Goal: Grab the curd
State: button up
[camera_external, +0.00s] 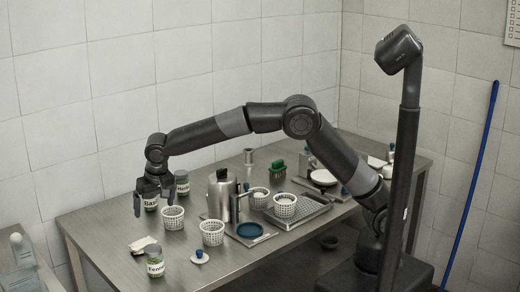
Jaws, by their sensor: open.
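No item can be clearly told as the curd at this size. White perforated baskets stand on the steel table: one near my gripper (173,218), one nearer the front (212,234), one at the tray (285,206) and one behind it (259,199). The two by the tray seem to have something pale inside; I cannot tell what. My gripper (151,204) is open and points down over the table's left part, left of the nearest basket. A jar with a label starting "Bas" (151,205) shows behind or between its fingers; contact cannot be told.
A metal canister (221,194) stands mid-table, beside a dark blue dish (249,230) and a perforated tray (306,214). A green brush (278,171) is behind.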

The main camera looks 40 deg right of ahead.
send_near(143, 242)
notch_tip(143, 242, down, 4)
jog(key=shift+w+x, duration=0.2)
jog(key=shift+x, duration=1.15)
jog(key=shift+w+x, duration=0.2)
jog(key=shift+x, duration=1.15)
jog(key=shift+a+r, duration=0.1)
jog(key=shift+r, duration=0.05)
jog(key=shift+c, duration=0.6)
jog(key=c, duration=0.7)
jog(key=shift+r, duration=0.15)
